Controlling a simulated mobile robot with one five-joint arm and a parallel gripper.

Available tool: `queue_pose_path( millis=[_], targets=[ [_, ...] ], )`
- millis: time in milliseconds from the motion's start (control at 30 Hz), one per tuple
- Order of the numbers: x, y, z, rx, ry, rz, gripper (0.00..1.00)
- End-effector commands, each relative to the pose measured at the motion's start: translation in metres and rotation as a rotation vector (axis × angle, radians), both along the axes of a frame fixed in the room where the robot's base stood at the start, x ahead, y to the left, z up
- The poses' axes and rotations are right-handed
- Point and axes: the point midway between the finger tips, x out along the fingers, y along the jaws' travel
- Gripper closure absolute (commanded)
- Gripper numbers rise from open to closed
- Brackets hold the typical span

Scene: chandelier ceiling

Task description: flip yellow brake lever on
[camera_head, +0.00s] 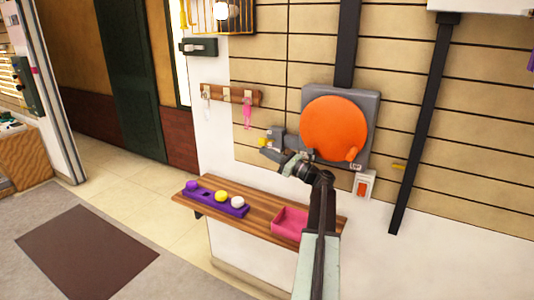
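A small yellow piece (263,142), which looks like the brake lever, sits at the left of a small grey box (278,133) on the wall, left of the large orange disc (334,126). My gripper (267,149) is at the end of my raised arm, pointing left, just below and beside the yellow piece. Whether they touch, I cannot tell. The fingers are small and partly merge with the grey box, so their opening is unclear. Another small yellow piece (398,166) is on the wall further right.
Below is a wooden shelf (262,222) with a pink tray (290,223) and a purple holder (217,203) bearing coloured knobs. A hook rack (231,95) hangs upper left. A red switch (363,187) is right of my arm. Open floor lies left.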

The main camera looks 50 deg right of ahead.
Motion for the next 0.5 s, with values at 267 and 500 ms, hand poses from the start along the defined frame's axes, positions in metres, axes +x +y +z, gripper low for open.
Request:
queue_pose_path(
  millis=[267, 500],
  targets=[
    [0.001, -0.002, 0.023, 0.0, 0.0, 0.001, 1.0],
    [0.001, -0.003, 0.027, 0.0, 0.0, 0.001, 1.0]
  ],
)
